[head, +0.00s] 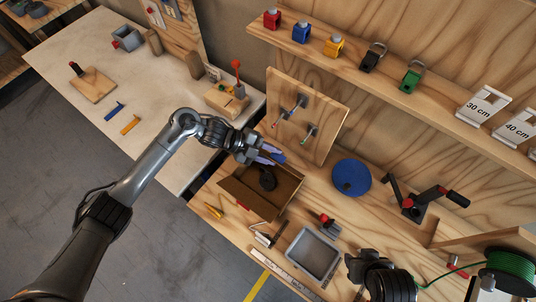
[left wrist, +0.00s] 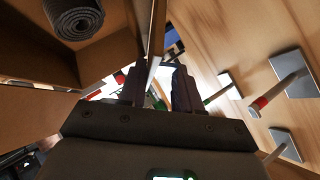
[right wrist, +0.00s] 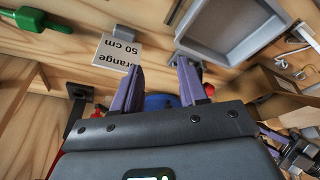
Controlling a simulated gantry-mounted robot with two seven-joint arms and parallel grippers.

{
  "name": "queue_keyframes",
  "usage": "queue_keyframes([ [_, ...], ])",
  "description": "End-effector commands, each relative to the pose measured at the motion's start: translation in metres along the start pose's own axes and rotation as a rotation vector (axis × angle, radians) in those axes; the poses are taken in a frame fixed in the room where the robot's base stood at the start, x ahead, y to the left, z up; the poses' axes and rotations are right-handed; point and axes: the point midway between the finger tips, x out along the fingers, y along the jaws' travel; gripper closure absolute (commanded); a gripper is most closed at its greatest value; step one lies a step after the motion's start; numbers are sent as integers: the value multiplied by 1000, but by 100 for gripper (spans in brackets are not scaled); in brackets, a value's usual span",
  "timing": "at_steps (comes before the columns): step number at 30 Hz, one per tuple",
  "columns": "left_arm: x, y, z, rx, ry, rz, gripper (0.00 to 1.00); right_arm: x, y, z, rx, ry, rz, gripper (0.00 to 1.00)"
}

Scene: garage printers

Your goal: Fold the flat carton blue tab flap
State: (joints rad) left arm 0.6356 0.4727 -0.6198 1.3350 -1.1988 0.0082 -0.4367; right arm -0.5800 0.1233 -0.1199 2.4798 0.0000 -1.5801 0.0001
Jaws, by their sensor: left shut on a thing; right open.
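The open brown carton (head: 235,192) stands on the workbench with a dark coiled thing (head: 268,178) inside. Its wall and the coil also show in the left wrist view (left wrist: 112,52). My left gripper (head: 270,153) is at the carton's far edge, shut on the upright flap (left wrist: 157,32), whose thin edge runs between the fingers. A blue patch, apparently the blue tab (head: 279,157), shows beside the fingertips. The fingers partly hide the flap. My right gripper (right wrist: 160,88) is open and empty, away from the carton; its fingertips are not clear in the head view.
A wooden board with pegs (head: 308,115) stands just behind the carton. A blue disc (head: 351,177) lies to the right. A grey tray (head: 314,254) and a red-topped tool (head: 327,221) are in front. A crank device (head: 425,203) and green spool (head: 512,268) stand farther right.

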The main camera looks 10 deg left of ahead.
Motion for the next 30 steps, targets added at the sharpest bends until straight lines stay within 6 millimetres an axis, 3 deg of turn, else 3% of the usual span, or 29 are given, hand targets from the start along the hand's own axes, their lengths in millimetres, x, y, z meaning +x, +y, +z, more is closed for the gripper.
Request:
queue_keyframes([
  [24, 3, -10, 2, -109, 2, 110, 98, -2, -1, -1, 4, 1, -4, 57],
  [25, 3, -10, 2, -109, 2, 110, 66, -2, -1, -1, 5, 1, -4, 57],
  [28, 3, -10, 2, -109, 2, 110, 50, -2, -2, -1, 6, 1, -5, 57],
  [30, 3, -10, 2, -109, 2, 109, 47, -2, -2, -1, 6, 1, -5, 57],
])
